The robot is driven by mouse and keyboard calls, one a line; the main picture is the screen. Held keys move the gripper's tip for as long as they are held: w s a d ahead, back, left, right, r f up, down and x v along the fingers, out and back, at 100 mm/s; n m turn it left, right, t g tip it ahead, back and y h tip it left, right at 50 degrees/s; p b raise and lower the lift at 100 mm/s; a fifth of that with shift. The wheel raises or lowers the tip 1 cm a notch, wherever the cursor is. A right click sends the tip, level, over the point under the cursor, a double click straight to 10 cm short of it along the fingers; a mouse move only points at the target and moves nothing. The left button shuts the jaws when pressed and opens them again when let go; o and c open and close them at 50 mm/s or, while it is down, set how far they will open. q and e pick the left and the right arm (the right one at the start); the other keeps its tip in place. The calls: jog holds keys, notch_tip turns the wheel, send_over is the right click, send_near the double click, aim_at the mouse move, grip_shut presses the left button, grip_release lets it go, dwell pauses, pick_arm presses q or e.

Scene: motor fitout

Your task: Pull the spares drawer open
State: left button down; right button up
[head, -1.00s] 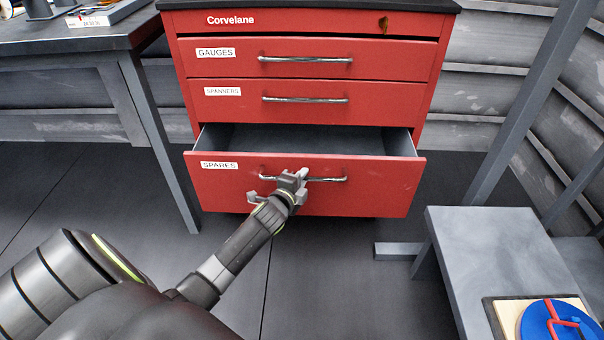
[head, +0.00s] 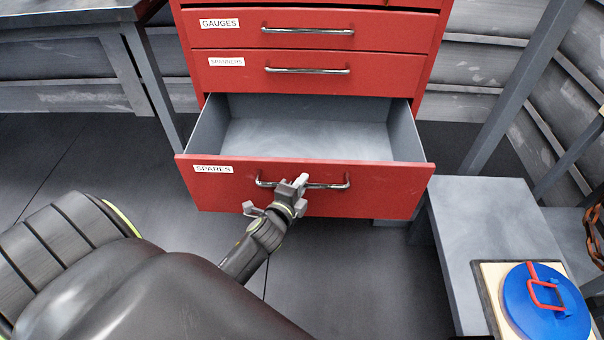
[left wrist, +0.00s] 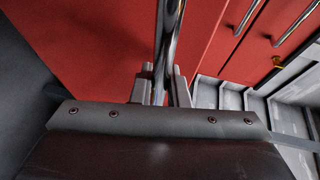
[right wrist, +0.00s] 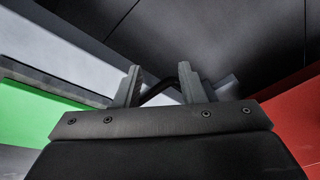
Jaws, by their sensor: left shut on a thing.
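The spares drawer (head: 385,190) is the lowest drawer of the red cabinet, and it stands well out of it. Its grey inside (head: 300,138) shows and looks empty. My left gripper (head: 292,190) is shut on the chrome handle (head: 338,184) of this drawer, a little left of the front's middle. In the left wrist view the handle (left wrist: 170,35) runs between the two fingers (left wrist: 161,88). My right gripper (right wrist: 160,88) shows only in its own wrist view, with its fingers apart and nothing seen held between them.
The gauges drawer (head: 380,28) and spanners drawer (head: 385,72) above are shut. A grey bench (head: 480,215) stands close to the drawer's right corner, carrying a blue disc (head: 535,315) with a red handle. A table (head: 60,25) is at the left. The floor ahead of the drawer is clear.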

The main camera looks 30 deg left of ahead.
pick_arm(q)
jog(key=shift+s, duration=0.15)
jog(key=c, duration=1.4)
grip_release()
